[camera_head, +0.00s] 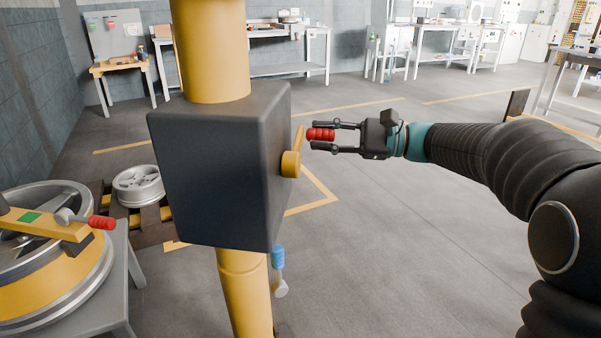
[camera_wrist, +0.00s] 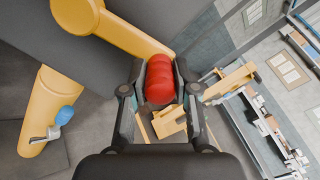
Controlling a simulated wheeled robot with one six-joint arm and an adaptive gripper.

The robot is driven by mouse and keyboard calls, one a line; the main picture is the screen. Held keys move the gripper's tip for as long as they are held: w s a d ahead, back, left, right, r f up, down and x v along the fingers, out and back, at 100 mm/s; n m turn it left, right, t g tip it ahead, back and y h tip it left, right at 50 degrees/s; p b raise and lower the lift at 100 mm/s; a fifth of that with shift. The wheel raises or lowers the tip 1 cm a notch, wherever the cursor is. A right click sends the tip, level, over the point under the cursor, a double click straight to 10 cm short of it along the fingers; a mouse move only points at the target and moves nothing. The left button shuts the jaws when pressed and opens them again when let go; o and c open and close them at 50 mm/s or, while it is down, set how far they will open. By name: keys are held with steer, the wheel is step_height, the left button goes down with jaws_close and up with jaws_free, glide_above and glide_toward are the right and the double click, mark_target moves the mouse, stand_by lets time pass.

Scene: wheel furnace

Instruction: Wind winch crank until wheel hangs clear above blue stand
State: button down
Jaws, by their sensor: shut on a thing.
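The winch is a dark grey box (camera_head: 215,165) on a yellow post (camera_head: 210,50). Its yellow crank (camera_head: 291,163) is on the right side of the box, with the arm angled upward; the crank also shows in the wrist view (camera_wrist: 125,38). My gripper (camera_head: 314,135) is shut on the red crank handle (camera_head: 321,134), with a finger on either side of it in the wrist view (camera_wrist: 159,82). A grey spoked wheel (camera_head: 138,186) lies low at the left, behind the box. I cannot make out a hanging wheel or a blue stand.
A yellow-banded round fixture (camera_head: 60,290) with a red-handled lever (camera_head: 101,222) sits on a grey table (camera_head: 120,260) at lower left. A small blue-topped part (camera_head: 278,257) is beside the lower post. Workbenches line the back; the floor at right is open.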

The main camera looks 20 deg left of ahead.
steer(key=shift+f, duration=0.2)
steer(key=shift+s+d+f+b, duration=0.1)
steer(key=shift+s+f+b, duration=0.15)
steer(key=shift+f+b, duration=0.95)
steer(key=shift+s+f+b, duration=0.2)
steer(key=shift+f+b, duration=0.55)
steer(key=shift+f, duration=0.7)
steer(key=s+f+b, duration=0.2)
steer(key=s+d+f+b, duration=0.1)
steer(key=f+b, duration=0.1)
steer(key=shift+s, duration=0.35)
steer(key=shift+s+d+f+b, duration=0.25)
steer(key=shift+s+b, duration=0.2)
steer(key=shift+s, duration=0.45)
steer(key=shift+s+d+f+b, duration=0.2)
steer(key=shift+s+b, duration=0.2)
steer(key=shift+s, duration=0.45)
steer(key=shift+s+d+f+b, duration=0.25)
steer(key=shift+s+b, duration=0.2)
steer(key=shift+s, duration=0.45)
